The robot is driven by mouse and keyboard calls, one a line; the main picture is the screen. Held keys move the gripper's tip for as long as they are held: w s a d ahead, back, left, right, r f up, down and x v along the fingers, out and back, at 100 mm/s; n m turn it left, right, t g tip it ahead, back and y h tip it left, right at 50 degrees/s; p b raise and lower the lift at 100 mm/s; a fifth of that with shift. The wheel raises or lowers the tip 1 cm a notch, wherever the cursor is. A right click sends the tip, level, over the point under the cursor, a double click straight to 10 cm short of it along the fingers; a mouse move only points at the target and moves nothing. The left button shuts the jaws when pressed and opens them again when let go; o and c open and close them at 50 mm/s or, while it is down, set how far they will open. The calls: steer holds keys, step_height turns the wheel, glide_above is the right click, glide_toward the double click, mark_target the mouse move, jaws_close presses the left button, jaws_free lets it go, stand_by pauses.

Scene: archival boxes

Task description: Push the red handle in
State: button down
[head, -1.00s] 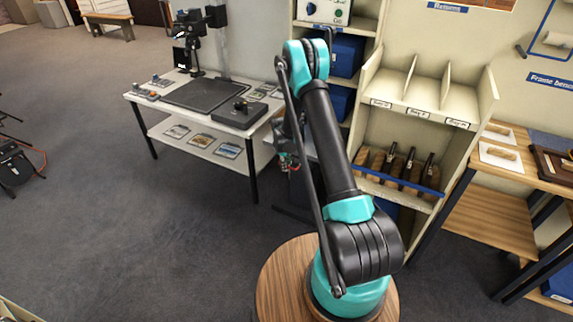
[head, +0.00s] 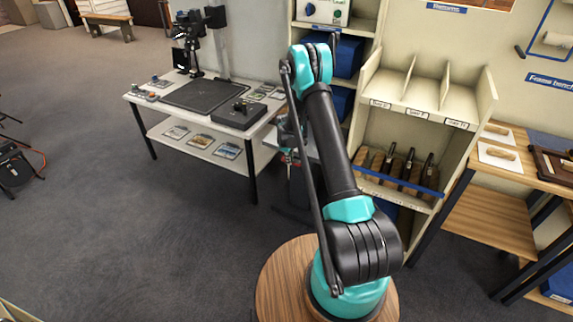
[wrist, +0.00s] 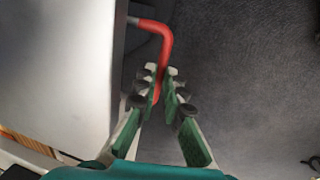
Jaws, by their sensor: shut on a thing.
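The red handle (wrist: 160,38) shows in the wrist view as a bent red bar. It comes out from the edge of a pale flat panel (wrist: 70,60) at left and turns down toward my gripper. My gripper (wrist: 166,78) is shut on the free lower end of the handle, with its green-sided fingers on either side.
A white worktable (head: 133,98) with a flat dark board (head: 203,97) stands left of my arm. A cream shelf unit (head: 478,110) with dark-handled tools stands at right. A wooden bench (head: 490,215) is farther right. Grey floor (head: 110,240) is clear at front left.

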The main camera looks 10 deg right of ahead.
steer(key=shift+w+d, duration=0.35)
steer(key=shift+w, duration=0.2)
steer(key=c, duration=1.6)
jaws_free()
